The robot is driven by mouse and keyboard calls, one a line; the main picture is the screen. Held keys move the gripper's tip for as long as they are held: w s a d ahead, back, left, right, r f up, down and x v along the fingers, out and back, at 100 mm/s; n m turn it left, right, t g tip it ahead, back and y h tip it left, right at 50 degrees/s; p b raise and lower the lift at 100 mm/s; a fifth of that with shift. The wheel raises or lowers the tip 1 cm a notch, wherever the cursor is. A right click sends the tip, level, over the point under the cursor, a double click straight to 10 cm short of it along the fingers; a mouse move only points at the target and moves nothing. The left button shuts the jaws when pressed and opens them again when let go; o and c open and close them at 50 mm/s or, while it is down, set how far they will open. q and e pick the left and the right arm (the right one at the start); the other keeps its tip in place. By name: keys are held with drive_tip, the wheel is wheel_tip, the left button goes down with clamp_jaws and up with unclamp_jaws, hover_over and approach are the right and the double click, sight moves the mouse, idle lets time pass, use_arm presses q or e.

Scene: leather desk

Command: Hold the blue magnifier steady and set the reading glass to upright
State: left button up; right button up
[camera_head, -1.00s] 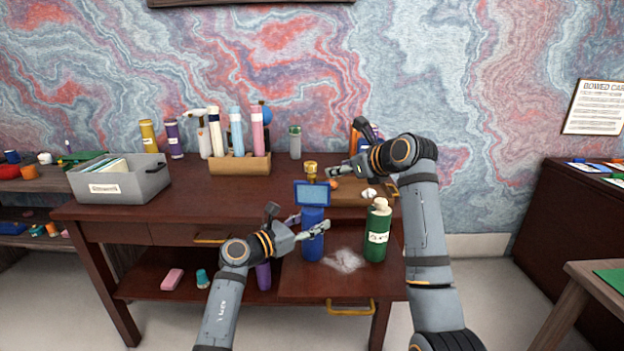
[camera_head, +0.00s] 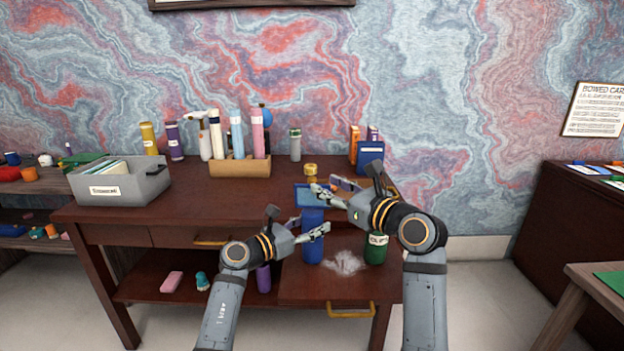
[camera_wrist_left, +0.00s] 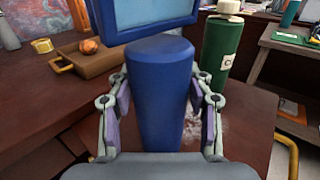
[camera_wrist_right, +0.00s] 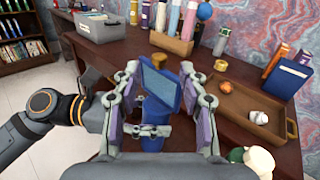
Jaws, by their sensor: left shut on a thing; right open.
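The blue magnifier (camera_head: 312,246) stands upright on the lower front surface, a thick blue body. My left gripper (camera_head: 322,232) is shut around its body, with one finger on each side in the left wrist view (camera_wrist_left: 160,105). The reading glass (camera_head: 309,196) is a blue-framed rectangular pane on top of the body. It looks tilted in the right wrist view (camera_wrist_right: 160,82). My right gripper (camera_wrist_right: 160,95) is open, its fingers on either side of the pane. I cannot tell whether they touch it. In the head view the right gripper partly hides the pane.
A green bottle (camera_wrist_left: 222,45) stands just right of the magnifier, partly hidden by my right arm in the head view. A wooden tray (camera_wrist_right: 240,106) with small round objects lies behind. A grey bin (camera_head: 120,187) and a wooden holder (camera_head: 240,167) stand further back left.

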sight(312, 177)
drive_tip(key=x, duration=0.6)
drive_tip(key=shift+w+a, duration=0.15)
drive_tip(key=shift+w, duration=0.05)
clamp_jaws()
